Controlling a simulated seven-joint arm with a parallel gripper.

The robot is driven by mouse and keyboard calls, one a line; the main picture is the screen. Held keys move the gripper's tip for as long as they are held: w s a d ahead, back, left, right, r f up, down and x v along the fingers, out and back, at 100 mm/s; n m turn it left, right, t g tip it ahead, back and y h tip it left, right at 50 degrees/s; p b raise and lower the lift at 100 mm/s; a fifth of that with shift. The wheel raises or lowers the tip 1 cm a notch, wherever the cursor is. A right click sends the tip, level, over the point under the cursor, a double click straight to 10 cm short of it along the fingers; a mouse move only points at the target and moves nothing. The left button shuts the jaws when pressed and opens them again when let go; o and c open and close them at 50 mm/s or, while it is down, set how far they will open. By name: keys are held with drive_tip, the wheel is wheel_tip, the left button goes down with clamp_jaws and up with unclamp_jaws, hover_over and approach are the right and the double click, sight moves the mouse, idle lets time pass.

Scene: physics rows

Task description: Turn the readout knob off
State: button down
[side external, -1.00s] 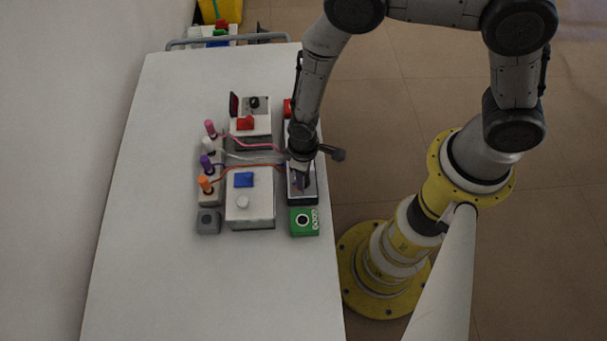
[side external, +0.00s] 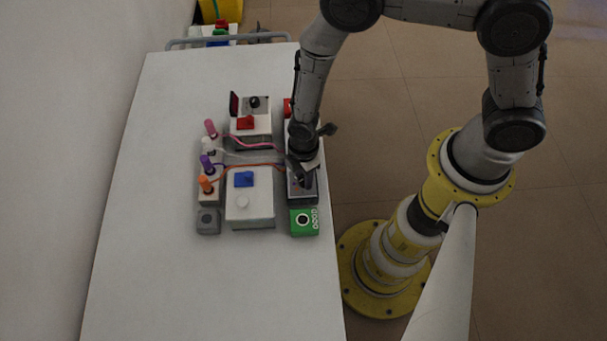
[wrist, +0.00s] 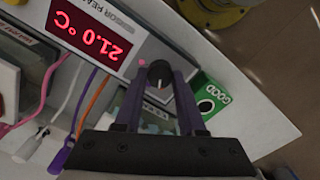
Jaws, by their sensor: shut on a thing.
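The readout unit (wrist: 118,22) is a white box with a red display (wrist: 92,33) lit at "21.0 °C". Its round black knob (wrist: 159,70) has a pale pointer line and sits at the end of the panel near the green block. A small red light glows beside the knob. My gripper (wrist: 160,82) is shut on the knob, one finger on each side.
A green "GOOD" block (side external: 304,222) stands close beside the readout unit. To the left are a white box with a blue knob (side external: 244,179), a box with a red switch (side external: 245,122), a grey block (side external: 208,221) and several coloured plugs with cables. The table's front is clear.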

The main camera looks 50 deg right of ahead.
drive_tip(key=n, duration=0.4)
drive_tip(key=shift+n, duration=0.3)
drive_tip(key=n, duration=0.4)
drive_tip(key=shift+n, duration=0.4)
drive_tip(key=c, duration=0.5)
unclamp_jaws()
drive_tip(key=shift+r, duration=0.1)
wheel_tip(320, 180, up, 14)
